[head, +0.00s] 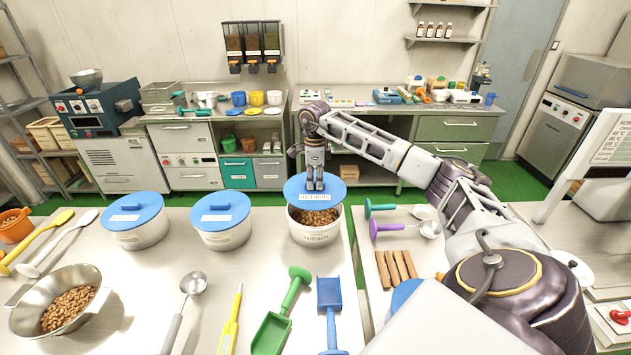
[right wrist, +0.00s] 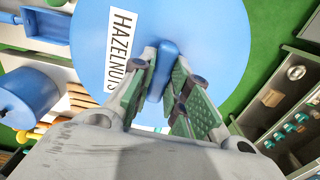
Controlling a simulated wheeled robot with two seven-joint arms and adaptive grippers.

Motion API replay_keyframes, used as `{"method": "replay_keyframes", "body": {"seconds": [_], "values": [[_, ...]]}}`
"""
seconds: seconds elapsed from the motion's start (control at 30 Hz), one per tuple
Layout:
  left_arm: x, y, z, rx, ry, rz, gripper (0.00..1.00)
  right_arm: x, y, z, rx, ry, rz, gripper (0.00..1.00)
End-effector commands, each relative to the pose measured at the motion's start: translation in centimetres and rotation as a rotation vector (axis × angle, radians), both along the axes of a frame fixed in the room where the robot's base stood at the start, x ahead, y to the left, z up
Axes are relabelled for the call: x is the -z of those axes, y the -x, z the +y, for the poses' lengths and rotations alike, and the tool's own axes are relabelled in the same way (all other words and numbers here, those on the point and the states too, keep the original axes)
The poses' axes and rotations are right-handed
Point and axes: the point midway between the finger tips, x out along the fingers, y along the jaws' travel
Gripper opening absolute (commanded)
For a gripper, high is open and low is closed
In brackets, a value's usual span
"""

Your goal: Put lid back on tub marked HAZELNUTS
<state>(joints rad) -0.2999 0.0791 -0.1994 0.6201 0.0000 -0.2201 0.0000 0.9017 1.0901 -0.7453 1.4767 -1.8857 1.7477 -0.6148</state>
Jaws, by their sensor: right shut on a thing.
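The open white tub (head: 316,236), filled with brown nuts (head: 314,217), stands at the far edge of the front table. Its small front label is hard to read. A round blue lid (head: 296,192) is over the tub's back part, above the rim, leaving the nuts visible in front. In the right wrist view the lid (right wrist: 215,50) has a white label reading HAZELNUTS (right wrist: 121,50). My right gripper (head: 315,186) is shut on the lid's raised bar handle (right wrist: 161,72). Whether the lid touches the rim is unclear. My left gripper is out of view.
Two tubs with blue lids (head: 136,220) (head: 221,220) stand left of the open tub. A steel bowl of nuts (head: 62,302), a green scoop (head: 281,315) and a blue scoop (head: 330,307) lie nearer. Brown sticks (head: 396,269) lie on the right table, past a gap.

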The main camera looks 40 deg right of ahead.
Motion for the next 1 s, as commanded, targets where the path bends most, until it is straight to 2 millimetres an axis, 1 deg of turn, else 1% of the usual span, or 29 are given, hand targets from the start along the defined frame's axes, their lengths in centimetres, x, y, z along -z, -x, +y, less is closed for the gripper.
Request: {"method": "replay_keyframes", "body": {"seconds": [0.57, 0.77, 1.0], "values": [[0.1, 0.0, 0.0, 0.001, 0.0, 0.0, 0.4, 0.1, 0.0, 0.0, -0.021, 0.0, 0.0, 0.0], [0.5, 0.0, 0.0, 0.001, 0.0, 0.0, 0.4, 0.7, 0.0, 0.0, -0.021, 0.0, 0.0, 0.0], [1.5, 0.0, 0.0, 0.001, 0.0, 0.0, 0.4, 2.0, 0.0, 0.0, -0.021, 0.0, 0.0, 0.0]]}}
